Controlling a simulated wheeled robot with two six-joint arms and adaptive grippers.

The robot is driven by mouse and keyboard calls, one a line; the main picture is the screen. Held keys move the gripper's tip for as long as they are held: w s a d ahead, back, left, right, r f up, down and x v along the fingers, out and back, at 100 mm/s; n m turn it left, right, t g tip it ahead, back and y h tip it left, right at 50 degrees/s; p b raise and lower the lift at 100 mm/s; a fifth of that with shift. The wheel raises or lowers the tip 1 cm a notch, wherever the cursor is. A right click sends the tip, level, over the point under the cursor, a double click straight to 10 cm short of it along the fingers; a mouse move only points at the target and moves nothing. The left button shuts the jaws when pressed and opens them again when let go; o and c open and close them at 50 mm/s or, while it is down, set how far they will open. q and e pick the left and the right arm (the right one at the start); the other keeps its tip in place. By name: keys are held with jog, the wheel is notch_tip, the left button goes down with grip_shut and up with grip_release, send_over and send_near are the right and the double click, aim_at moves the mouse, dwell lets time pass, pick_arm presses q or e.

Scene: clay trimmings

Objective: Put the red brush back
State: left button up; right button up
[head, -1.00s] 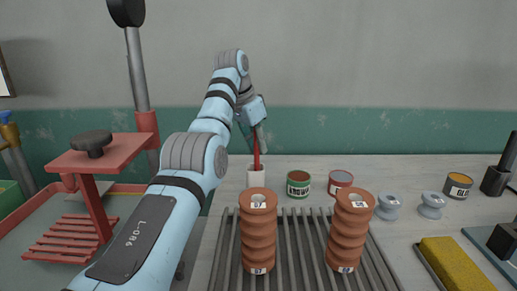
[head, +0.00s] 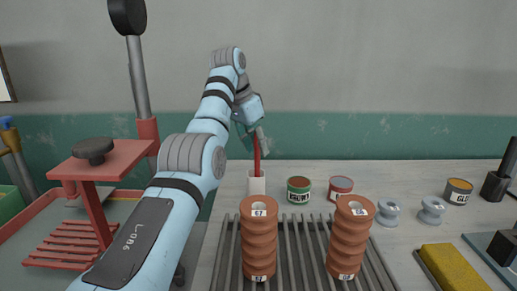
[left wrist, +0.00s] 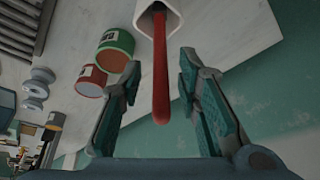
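The red brush (head: 257,150) stands upright in a white holder (head: 257,184) at the back left of the table. In the left wrist view its red handle (left wrist: 160,75) comes out of the mouth of the white holder (left wrist: 172,14). The brush's lower end is hidden inside the holder. My left gripper (head: 254,133) is over the holder, at the brush's upper part. In the left wrist view the fingers of my left gripper (left wrist: 160,72) are spread, one on each side of the handle, with a gap on both sides. My right gripper is not in view.
A green can (head: 299,190) and a red can (head: 340,188) stand right of the holder. Two ribbed brown insulators (head: 258,245) (head: 350,240) stand on a slatted rack (head: 303,250) in front. Grey spools (head: 388,212) and a yellow block (head: 452,268) lie right. A red stand (head: 95,165) is left.

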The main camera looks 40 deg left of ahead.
pick_arm(q)
jog(key=p+v, duration=0.2)
jog(key=v, duration=0.8)
jog(key=shift+s, duration=0.15)
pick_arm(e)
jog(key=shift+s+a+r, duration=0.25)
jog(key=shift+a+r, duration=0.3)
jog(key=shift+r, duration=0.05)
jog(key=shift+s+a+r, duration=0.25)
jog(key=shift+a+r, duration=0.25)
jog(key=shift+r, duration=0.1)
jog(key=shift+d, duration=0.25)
